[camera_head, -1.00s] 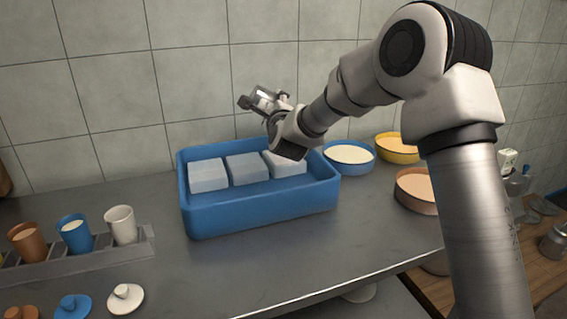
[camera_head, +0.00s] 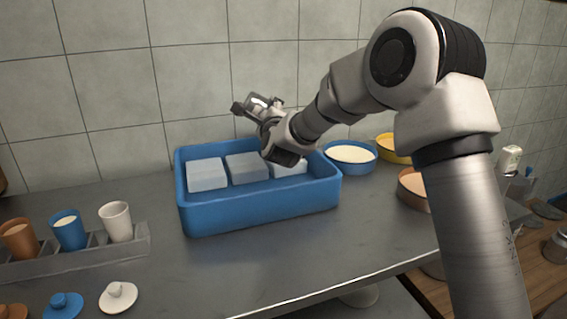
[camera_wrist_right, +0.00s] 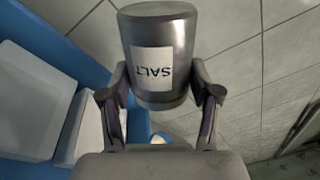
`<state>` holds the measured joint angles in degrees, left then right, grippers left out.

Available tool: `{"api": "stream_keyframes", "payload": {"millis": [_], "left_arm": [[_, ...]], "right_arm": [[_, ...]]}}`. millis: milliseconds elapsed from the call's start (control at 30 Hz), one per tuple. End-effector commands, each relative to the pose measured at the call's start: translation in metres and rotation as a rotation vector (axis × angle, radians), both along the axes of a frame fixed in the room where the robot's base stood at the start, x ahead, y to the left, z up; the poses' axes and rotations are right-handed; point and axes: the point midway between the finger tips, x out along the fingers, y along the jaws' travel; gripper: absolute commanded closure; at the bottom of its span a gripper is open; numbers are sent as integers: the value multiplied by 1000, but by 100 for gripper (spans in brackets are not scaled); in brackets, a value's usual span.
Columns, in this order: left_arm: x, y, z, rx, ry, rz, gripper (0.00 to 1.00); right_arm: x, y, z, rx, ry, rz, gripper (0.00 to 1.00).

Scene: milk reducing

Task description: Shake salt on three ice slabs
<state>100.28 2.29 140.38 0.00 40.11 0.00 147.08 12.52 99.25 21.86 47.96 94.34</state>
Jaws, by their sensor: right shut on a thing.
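A blue tray (camera_head: 262,220) on the counter holds three pale ice slabs in a row: a left slab (camera_head: 207,175), a middle slab (camera_head: 246,168) and a right slab (camera_head: 291,169), partly hidden by my right wrist. My right gripper (camera_head: 252,107) is above the back of the tray, over the middle-to-right slabs. It is shut on a grey salt shaker (camera_wrist_right: 158,55), whose white SALT label reads upside down in the right wrist view. The shaker is small and hard to make out in the head view. My left gripper is not in view.
A rack (camera_head: 78,260) with brown, blue and white cups stands at left, with lids in front. Blue (camera_head: 350,158), yellow (camera_head: 392,157) and brown (camera_head: 411,193) bowls stand right of the tray. The tiled wall is close behind. The counter in front of the tray is clear.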

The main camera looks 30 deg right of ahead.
Motion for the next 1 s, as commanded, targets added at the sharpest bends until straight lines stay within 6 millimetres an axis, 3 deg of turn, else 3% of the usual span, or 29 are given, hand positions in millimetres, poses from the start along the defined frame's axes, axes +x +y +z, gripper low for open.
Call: {"api": "stream_keyframes", "payload": {"millis": [1000], "left_arm": [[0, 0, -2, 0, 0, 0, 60]], "right_arm": [[12, 54, 2, -1, -2, 0, 83]]}}
